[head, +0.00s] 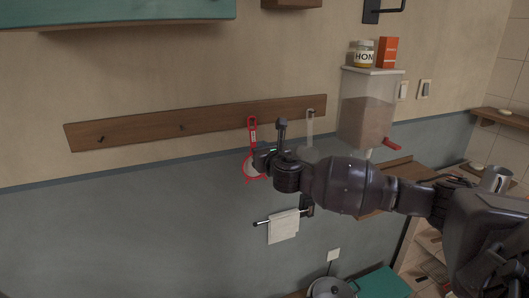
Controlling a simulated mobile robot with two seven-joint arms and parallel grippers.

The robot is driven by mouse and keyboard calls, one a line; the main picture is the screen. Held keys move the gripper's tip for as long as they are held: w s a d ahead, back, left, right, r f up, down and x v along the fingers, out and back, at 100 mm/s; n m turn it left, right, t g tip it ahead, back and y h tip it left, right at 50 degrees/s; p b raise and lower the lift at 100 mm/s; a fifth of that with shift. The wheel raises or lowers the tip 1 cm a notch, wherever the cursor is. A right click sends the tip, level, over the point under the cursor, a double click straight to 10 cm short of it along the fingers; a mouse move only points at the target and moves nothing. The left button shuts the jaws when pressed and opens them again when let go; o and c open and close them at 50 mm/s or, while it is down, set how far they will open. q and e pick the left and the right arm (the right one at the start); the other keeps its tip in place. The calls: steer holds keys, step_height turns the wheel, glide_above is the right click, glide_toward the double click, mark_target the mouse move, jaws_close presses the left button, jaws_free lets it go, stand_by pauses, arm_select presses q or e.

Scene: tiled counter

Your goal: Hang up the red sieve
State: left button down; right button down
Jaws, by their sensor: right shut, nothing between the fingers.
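The red sieve (252,125) is upright in front of the wooden hook rail (215,121) on the wall. Its handle points up and overlaps the rail, and its round basket is below. My right gripper (262,158) is at the basket's right side and covers part of it. The gripper is shut with nothing held. I cannot tell whether it touches the sieve. Any hook behind the sieve's handle is hidden. Two dark hooks show to the left on the rail, and a whitish utensil (310,129) hangs at its right end. My left gripper is out of view.
A dispenser (367,108) with a red spout stands right of the rail, with a honey jar (364,53) and an orange box (388,52) on top. A towel (283,226) hangs on a bar below my arm. A pot (332,288) is at the bottom. The wall at left is clear.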

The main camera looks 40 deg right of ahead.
mark_target(254, 139)
steer(key=shift+x, duration=3.6)
stand_by(1.5)
